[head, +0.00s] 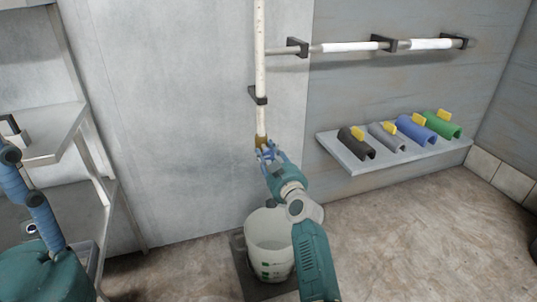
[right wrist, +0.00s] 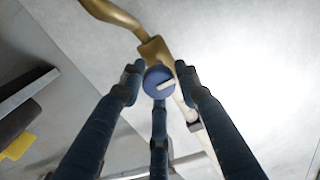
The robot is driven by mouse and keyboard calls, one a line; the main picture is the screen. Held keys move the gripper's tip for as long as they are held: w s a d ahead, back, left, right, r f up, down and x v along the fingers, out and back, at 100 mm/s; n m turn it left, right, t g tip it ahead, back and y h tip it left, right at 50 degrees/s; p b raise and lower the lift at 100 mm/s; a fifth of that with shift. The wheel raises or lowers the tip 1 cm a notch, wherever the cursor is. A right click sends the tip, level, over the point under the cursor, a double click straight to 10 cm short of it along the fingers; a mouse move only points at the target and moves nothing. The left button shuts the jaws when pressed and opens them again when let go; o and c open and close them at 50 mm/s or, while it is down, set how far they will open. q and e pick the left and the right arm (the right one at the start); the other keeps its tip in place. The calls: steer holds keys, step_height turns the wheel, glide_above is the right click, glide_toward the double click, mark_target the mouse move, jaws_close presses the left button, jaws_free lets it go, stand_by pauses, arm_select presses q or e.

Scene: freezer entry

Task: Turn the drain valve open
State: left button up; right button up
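The drain valve (head: 261,140) is a brass fitting at the lower end of a white vertical pipe (head: 261,60). My right gripper (head: 268,153) is at the valve. Its fingers (right wrist: 159,84) stand apart on both sides of the handle, with a third finger below it; I cannot tell whether they touch it. My left gripper (head: 38,222) shows only in part at the left edge, away from the valve, and looks empty.
A white bucket (head: 256,229) stands on a dark floor mat (head: 238,262) below the valve. A wall shelf (head: 362,165) on the right holds several coloured pipe clips. A metal rack (head: 55,140) stands at the left. The floor at right is clear.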

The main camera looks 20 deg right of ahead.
steer(key=c, duration=0.5)
